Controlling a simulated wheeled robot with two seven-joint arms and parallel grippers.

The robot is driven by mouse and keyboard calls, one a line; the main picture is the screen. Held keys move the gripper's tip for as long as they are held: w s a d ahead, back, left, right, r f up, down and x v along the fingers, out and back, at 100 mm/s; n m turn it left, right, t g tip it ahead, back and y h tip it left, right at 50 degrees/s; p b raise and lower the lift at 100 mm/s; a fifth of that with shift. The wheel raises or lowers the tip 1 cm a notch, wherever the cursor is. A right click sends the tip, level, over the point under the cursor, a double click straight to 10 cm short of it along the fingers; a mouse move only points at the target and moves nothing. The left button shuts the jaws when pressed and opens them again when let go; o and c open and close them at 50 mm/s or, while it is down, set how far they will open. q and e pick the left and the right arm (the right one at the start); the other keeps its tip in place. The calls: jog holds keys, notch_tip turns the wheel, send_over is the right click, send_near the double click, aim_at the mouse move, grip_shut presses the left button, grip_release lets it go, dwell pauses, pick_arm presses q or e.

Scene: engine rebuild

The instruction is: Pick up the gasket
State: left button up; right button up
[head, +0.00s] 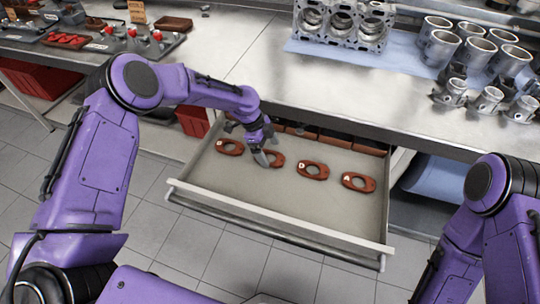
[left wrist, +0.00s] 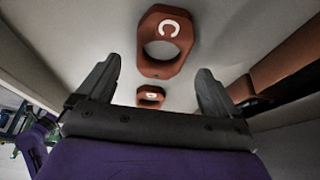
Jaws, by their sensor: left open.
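Several flat red-brown gaskets with a large hole lie in a row in the open drawer (head: 225,183). In the head view the leftmost gasket (head: 230,147) and the gasket with a D-like mark (head: 312,170) are in plain view, as is the rightmost gasket, marked A (head: 358,182). Another gasket (head: 275,159) is partly hidden by my left gripper (head: 262,155), which points down over it. In the left wrist view a gasket marked C (left wrist: 147,64) lies just beyond my open, empty fingers; a smaller-looking gasket (left wrist: 150,103) shows between them. My right gripper is out of view.
Dark and reddish blocks (head: 335,139) line the drawer's back wall. The metal worktop (head: 265,70) above carries an engine block (head: 343,22) and several metal cylinders (head: 440,47). Red-handled parts (head: 132,33) stand at the left. The drawer's front half is clear.

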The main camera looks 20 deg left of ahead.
pick_arm(q)
jog(key=shift+x, duration=1.15)
jog(key=shift+s, duration=0.1)
jog(key=c, duration=1.1)
jog(key=shift+c, duration=0.2)
